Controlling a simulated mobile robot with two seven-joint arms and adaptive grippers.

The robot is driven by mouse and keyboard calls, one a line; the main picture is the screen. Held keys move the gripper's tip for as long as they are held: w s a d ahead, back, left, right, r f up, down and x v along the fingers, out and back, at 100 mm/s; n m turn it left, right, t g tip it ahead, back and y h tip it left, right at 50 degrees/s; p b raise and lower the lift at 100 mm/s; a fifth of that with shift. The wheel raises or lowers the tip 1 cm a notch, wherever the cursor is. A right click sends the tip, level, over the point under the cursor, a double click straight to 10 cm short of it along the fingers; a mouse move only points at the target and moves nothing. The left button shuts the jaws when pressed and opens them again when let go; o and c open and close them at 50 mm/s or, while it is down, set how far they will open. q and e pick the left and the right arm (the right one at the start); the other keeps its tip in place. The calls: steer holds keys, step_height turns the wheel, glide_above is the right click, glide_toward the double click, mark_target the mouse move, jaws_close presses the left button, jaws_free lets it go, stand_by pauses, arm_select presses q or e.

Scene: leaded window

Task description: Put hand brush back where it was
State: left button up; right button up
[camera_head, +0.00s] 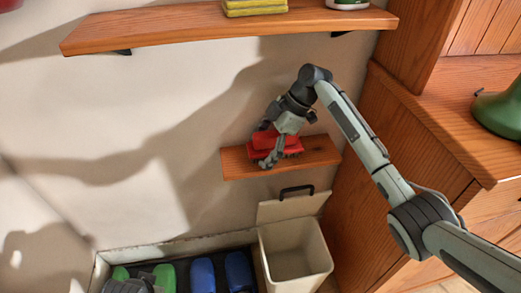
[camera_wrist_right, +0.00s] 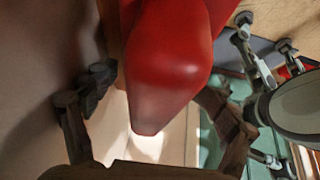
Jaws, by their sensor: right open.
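The red hand brush (camera_head: 292,146) lies on the small wooden shelf (camera_head: 321,160) on the wall. My right gripper (camera_head: 267,145) is at the brush's left end, just above the shelf. In the right wrist view the red brush handle (camera_wrist_right: 168,62) reaches in between the two spread fingers of my right gripper (camera_wrist_right: 155,100). The fingers stand on either side of it and are not closed on it. The brush's underside is hidden. A dark grey part at the bottom left of the head view may be my left gripper (camera_head: 137,285); its fingers do not show clearly.
A cream bin (camera_head: 291,255) with its lid up stands below the small shelf. A tray of green and blue shoes (camera_head: 203,275) is to its left. A long shelf (camera_head: 190,24) with a yellow stack is above. A wooden cabinet (camera_head: 345,215) stands close on the right.

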mark_target(272, 134)
steer(key=shift+v, duration=3.9)
steer(key=shift+a, duration=0.1)
